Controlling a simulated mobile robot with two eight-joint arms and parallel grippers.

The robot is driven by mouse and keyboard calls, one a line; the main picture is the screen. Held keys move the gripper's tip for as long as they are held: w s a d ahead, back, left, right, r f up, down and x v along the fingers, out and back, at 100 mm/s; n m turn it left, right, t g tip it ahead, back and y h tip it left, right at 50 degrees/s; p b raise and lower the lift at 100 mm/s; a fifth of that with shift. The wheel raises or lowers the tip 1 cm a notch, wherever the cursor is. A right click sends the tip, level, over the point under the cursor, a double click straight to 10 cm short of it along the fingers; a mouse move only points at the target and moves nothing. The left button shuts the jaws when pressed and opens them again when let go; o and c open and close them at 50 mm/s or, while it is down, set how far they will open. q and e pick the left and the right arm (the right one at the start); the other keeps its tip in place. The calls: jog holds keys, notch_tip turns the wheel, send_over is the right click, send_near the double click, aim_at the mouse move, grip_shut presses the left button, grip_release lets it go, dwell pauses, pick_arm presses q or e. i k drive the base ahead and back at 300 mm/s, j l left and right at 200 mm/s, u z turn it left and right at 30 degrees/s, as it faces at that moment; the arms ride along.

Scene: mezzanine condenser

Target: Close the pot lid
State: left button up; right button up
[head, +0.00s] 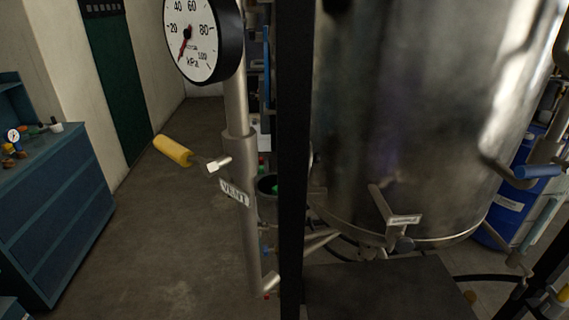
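A large shiny steel vessel (400,110) fills the right half of the head view. It looks like the pot, but its top is cut off by the upper edge of the picture. No lid shows, so I cannot tell whether it is open or closed. A small labelled tap (395,214) sits low on the vessel's front. Neither of my grippers is in view.
A black upright post (294,150) stands before the vessel's left side. Left of it is a pipe with a kPa gauge (200,38) and a yellow-handled vent valve (173,150). A blue cabinet (50,210) stands at far left; floor between is clear.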

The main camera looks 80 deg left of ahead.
aim_at(315, 158)
jog(key=i+u, duration=0.15)
jog(key=u, duration=0.25)
jog(key=i+u, duration=0.2)
jog(key=u, duration=0.15)
jog(key=i+l+u, duration=0.15)
jog(key=u, duration=0.25)
jog(key=i+l+u, duration=0.1)
jog(key=u, duration=0.3)
jog(key=i+l+u, duration=0.1)
jog(key=u, duration=0.3)
jog(key=i+l+u, duration=0.1)
jog(key=u, duration=0.25)
jog(key=i+l+u, duration=0.1)
jog(key=u, duration=0.3)
jog(key=i+l+u, duration=0.1)
jog(key=u, duration=0.25)
jog(key=i+l+u, duration=0.15)
jog(key=l+u, duration=0.5)
jog(key=i, duration=0.05)
